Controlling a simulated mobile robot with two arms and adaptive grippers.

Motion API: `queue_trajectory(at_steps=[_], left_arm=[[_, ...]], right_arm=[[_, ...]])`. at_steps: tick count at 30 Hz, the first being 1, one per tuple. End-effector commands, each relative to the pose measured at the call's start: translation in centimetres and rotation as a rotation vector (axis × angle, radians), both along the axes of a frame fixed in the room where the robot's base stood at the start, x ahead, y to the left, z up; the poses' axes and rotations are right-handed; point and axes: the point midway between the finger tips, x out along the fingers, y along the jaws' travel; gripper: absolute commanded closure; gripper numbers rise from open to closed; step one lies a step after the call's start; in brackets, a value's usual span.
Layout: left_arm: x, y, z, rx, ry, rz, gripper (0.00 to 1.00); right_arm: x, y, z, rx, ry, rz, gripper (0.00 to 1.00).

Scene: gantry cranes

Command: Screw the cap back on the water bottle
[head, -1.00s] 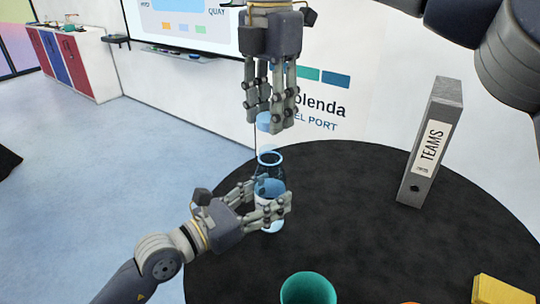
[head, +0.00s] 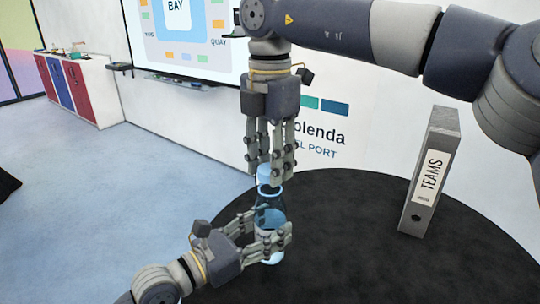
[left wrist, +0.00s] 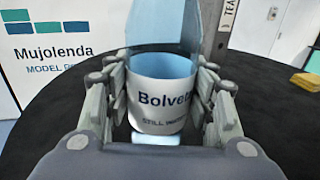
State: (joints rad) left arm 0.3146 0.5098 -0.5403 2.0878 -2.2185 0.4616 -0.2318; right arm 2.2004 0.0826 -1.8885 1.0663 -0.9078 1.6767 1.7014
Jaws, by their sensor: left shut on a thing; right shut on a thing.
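The clear blue water bottle (head: 270,216) stands upright at the round table's left edge. Its white label, reading "Bolve…", shows in the left wrist view (left wrist: 158,105). My left gripper (head: 266,238) is shut around the bottle's body, with fingers on both sides in the left wrist view (left wrist: 162,100). My right gripper (head: 269,178) points straight down above the bottle, shut on the light blue cap (head: 264,172). The cap is just over the bottle's open neck, roughly in line with it. Fingers partly hide it, and I cannot tell whether it touches the rim.
The black round table (head: 345,235) is bare to the bottle's right. A grey "TEAMS" binder (head: 428,172) stands upright farther right. A yellow thing (left wrist: 306,82) lies at the right of the left wrist view. The wall with a screen is behind.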

Motion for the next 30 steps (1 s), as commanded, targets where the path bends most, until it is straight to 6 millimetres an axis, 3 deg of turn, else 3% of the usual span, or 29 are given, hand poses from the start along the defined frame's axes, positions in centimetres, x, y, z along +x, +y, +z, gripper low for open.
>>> queue_trajectory(at_steps=[30], left_arm=[[0.0,0.0,0.0,0.0,0.0,0.0,0.93]], right_arm=[[0.0,0.0,-1.4,0.002,0.001,0.0,0.72]])
